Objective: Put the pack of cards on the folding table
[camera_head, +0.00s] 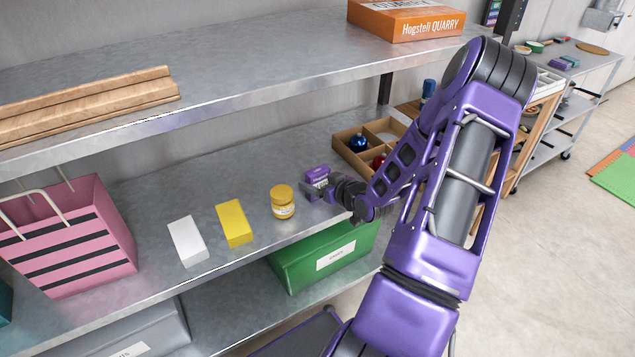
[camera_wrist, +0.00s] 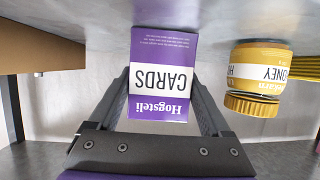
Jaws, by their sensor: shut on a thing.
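The pack of cards (camera_wrist: 163,75) is a small purple and white box lettered "Hogsteli CARDS". In the wrist view it sits between the two fingers of my gripper (camera_wrist: 165,95), which is shut on it. In the head view the pack (camera_head: 317,176) shows as a small purple box at the middle shelf, and my gripper (camera_head: 322,187) is at it from the right. The pack is close to the shelf surface; I cannot tell whether it touches. I cannot make out a folding table for certain.
A honey jar (camera_head: 283,201) stands just beside the pack, with a yellow box (camera_head: 234,223) and a white box (camera_head: 187,241) farther left. A divided wooden tray (camera_head: 347,153) with baubles is behind my gripper. The upper shelf (camera_head: 230,75) overhangs. Open floor (camera_head: 560,230) lies right.

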